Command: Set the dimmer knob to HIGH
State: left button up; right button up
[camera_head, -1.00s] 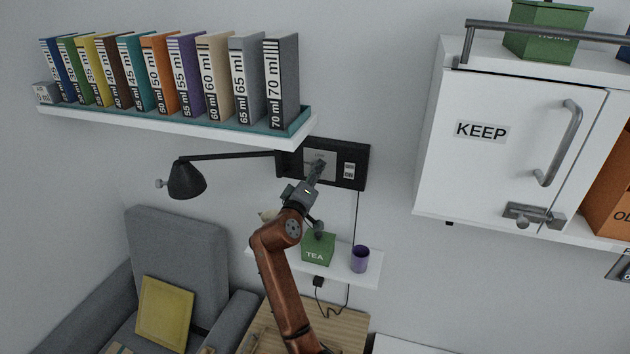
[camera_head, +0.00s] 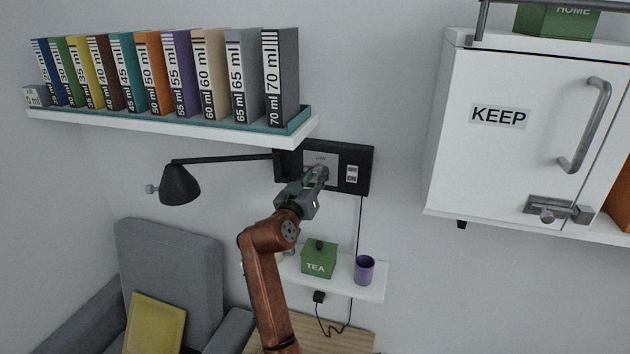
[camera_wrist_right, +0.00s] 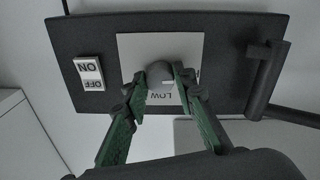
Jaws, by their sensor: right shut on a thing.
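The dimmer knob (camera_wrist_right: 160,76) is a round grey knob on a pale plate (camera_wrist_right: 130,48) marked LOW, seen in the right wrist view. The plate is on a black wall panel (camera_head: 358,157), which also carries an ON/OFF switch (camera_wrist_right: 89,73). My right gripper (camera_head: 322,172) is at the panel in the head view. In the right wrist view its green-padded fingers (camera_wrist_right: 160,82) are shut on the knob, one on each side. The HIGH mark cannot be read; fingers cover part of the plate. My left gripper is not in view.
A black lamp (camera_head: 180,185) is on an arm from the panel's left. A shelf of binders (camera_head: 160,125) hangs above left. Below are a green TEA box (camera_head: 319,260) and purple cup (camera_head: 364,270) on a small shelf. A white cabinet (camera_head: 480,170) is at right.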

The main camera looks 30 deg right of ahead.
jog(key=shift+m, duration=0.4)
jog(key=o, duration=1.2)
jog(key=shift+c, duration=0.2)
jog(key=shift+a, duration=0.1)
jog(key=v, duration=1.2)
